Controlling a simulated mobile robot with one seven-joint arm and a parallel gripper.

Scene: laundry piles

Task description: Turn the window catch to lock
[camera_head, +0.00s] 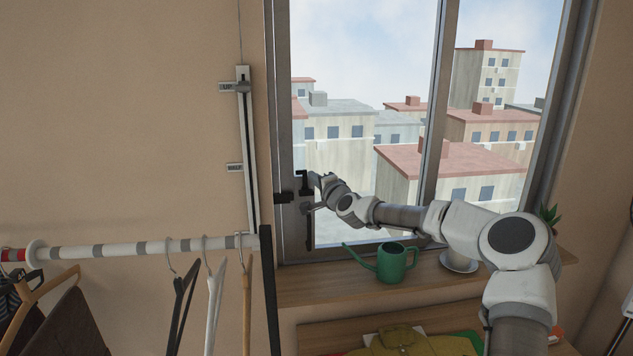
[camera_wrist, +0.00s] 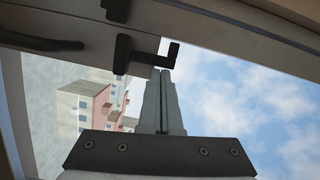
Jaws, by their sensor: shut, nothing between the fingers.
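The window catch (camera_head: 303,181) is a small black angled piece on the left side of the grey window frame. In the wrist view the catch (camera_wrist: 124,52) shows as a dark block with an arm reaching right and a bent tip. My gripper (camera_head: 316,180) is just right of the catch in the head view. In the wrist view my gripper (camera_wrist: 161,72) has its two grey fingers pressed together, with the tips close beside the catch's bent end. I cannot tell whether they touch. Nothing is between the fingers.
A dark block (camera_wrist: 117,9) sits on the frame beside the catch, and a dark handle (camera_wrist: 40,41) is at left. A clothes rail (camera_head: 120,249) with hangers is at left.

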